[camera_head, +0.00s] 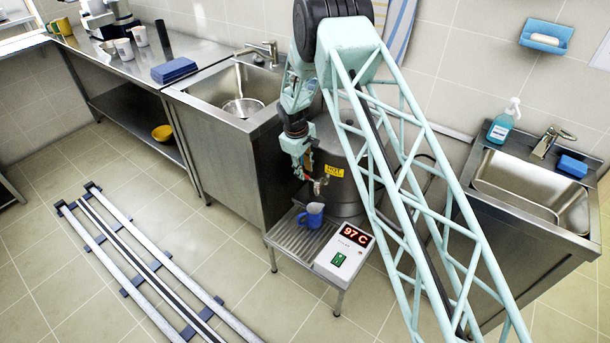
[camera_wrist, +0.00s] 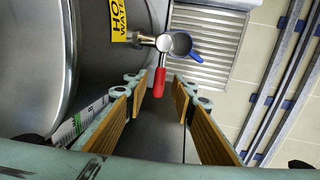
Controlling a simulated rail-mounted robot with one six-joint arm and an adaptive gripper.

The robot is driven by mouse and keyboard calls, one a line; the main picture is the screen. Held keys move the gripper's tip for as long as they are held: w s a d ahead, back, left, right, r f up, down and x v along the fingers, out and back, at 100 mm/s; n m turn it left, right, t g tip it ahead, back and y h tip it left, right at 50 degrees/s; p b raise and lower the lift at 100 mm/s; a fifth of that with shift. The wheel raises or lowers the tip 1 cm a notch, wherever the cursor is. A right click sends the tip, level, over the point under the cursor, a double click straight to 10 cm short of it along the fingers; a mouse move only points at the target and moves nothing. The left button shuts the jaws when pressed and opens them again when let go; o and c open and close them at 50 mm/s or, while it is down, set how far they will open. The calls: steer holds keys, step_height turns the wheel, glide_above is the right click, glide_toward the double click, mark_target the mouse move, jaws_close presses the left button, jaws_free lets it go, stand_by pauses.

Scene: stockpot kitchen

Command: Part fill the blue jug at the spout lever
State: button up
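The blue jug (camera_head: 310,217) stands upright on the slatted drip tray (camera_head: 290,236) in front of the boiler. In the wrist view the jug's blue part (camera_wrist: 192,55) shows beyond the tap, partly hidden by it. The spout (camera_wrist: 164,42) has a red lever (camera_wrist: 158,84) that points toward my gripper. My gripper (camera_wrist: 159,90) is open, with its padded fingers on either side of the lever's end and visible gaps between. In the head view my gripper (camera_head: 304,166) is above the jug, beside the boiler. The jug's fill level cannot be told.
The steel boiler (camera_head: 345,150) bears a yellow hot-water label (camera_head: 334,171). A control box (camera_head: 344,253) reading 97 C is right of the drip tray. Sink counters flank the boiler. Floor rails (camera_head: 150,262) lie at the lower left.

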steer(key=shift+w+d+f, duration=0.1)
steer(key=shift+w+f, duration=0.1)
steer(key=shift+f, duration=0.9)
jaws_close()
